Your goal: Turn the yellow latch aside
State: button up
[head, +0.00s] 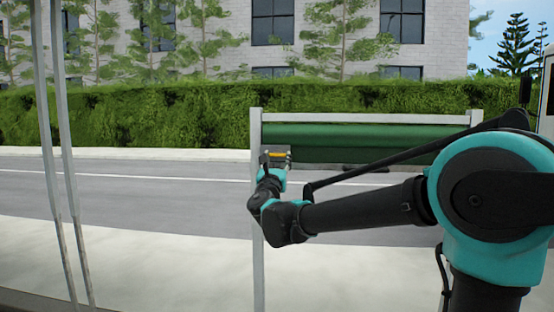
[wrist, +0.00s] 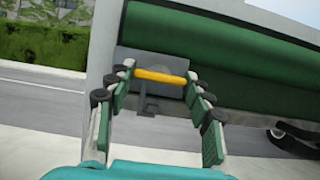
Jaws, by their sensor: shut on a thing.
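The yellow latch (wrist: 160,76) is a short bar that lies nearly level across a grey plate (wrist: 135,58), at the left end of a green rolled panel. In the head view the latch (head: 278,154) is a small yellow strip near the left post. My gripper (wrist: 158,80) has a finger at each end of the bar and is shut on it. In the head view my gripper (head: 276,158) is small and partly covers the plate.
The green rolled panel (head: 350,136) hangs in a grey metal frame (head: 257,215). Two thin poles (head: 62,150) stand at the left. Pale pavement lies in front, with a road and hedge (head: 150,115) behind. A dark wheeled object (wrist: 295,136) shows at the right in the wrist view.

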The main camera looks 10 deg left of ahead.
jog(key=shift+m, duration=0.3)
jog(key=m+g+h, duration=0.2)
jog(key=m, duration=0.5)
jog(key=m+g+h, duration=0.2)
jog(key=m, duration=0.5)
jog(key=m+g+h, duration=0.1)
jog(key=m+h, duration=0.2)
jog(key=m, duration=0.4)
jog(key=shift+a+r+m+g, duration=0.25)
jog(key=shift+a+m+g, duration=0.05)
jog(key=shift+g, duration=0.1)
jog(key=o, duration=1.1)
jog(key=shift+o, duration=0.2)
jog(key=v, duration=1.2)
